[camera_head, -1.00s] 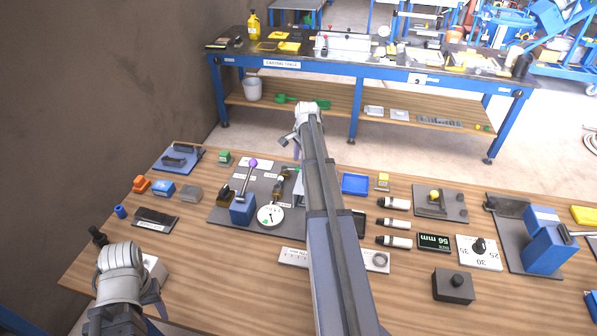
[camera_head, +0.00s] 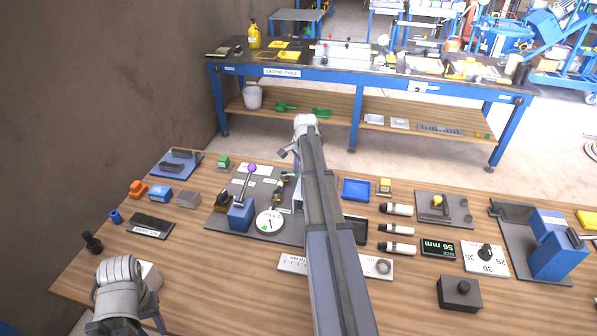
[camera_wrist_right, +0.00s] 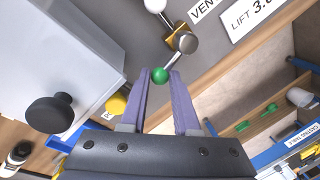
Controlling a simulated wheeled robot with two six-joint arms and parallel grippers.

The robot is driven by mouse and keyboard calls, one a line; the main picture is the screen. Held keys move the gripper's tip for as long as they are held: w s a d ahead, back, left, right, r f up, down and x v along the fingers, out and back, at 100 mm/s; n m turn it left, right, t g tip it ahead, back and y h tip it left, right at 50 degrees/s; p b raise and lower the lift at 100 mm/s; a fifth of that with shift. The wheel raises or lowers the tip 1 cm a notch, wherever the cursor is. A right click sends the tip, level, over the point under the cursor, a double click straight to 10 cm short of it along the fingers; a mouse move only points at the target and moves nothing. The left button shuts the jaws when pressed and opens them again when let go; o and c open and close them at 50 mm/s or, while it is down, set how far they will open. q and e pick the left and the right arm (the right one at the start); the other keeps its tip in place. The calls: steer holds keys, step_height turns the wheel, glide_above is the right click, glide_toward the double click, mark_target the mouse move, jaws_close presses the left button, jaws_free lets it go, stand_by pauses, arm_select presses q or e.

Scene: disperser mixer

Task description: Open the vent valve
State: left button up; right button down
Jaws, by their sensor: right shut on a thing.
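The vent valve shows in the right wrist view as a metal lever (camera_wrist_right: 174,59) with a green ball knob (camera_wrist_right: 159,75), mounted by a brass body (camera_wrist_right: 174,38) next to a label that begins "VEN". My right gripper (camera_wrist_right: 162,84) is shut on the green knob, with a purple finger on each side. In the head view my right arm reaches over the grey panel (camera_head: 224,222) and hides much of the valve area. My left gripper (camera_head: 150,318) is low at the left front of the table, its fingers mostly hidden.
On the panel stand a dial gauge (camera_head: 269,221) and a purple-knobbed lever (camera_head: 251,169) on a blue block (camera_head: 240,215). A grey box with a black knob (camera_wrist_right: 50,113) is close to my right gripper. A blue tray (camera_head: 356,190) lies right of my arm.

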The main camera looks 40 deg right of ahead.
steer(key=shift+d, duration=0.1)
stand_by(0.3)
steer(key=n, duration=0.1)
steer(key=w+d+n, duration=0.1)
steer(key=n, duration=0.1)
steer(key=shift+w+y, duration=0.2)
steer(key=shift+y, duration=0.2)
steer(key=n, duration=0.1)
steer(key=w+n, duration=0.1)
steer(key=n, duration=0.1)
steer(key=w+n, duration=0.1)
steer(key=n, duration=0.1)
steer(key=shift+d+y, duration=0.25)
steer(key=shift+y, duration=0.15)
steer(key=w+n, duration=0.1)
steer(key=n, duration=0.1)
steer(key=w+n+g, duration=0.1)
steer(key=n, duration=0.1)
steer(key=shift+a+y, duration=0.1)
steer(key=shift+y, duration=0.2)
steer(key=shift+w+a+n+g, duration=0.2)
steer(key=shift+w+n, duration=0.15)
steer(key=shift+n, duration=0.65)
steer(key=shift+w+a+n+g, duration=0.1)
steer(key=shift+w+a+n, duration=0.15)
steer(key=shift+n, duration=0.75)
steer(key=c, duration=0.9)
jaws_free()
steer(key=shift+w, duration=0.1)
steer(key=shift+c, duration=0.2)
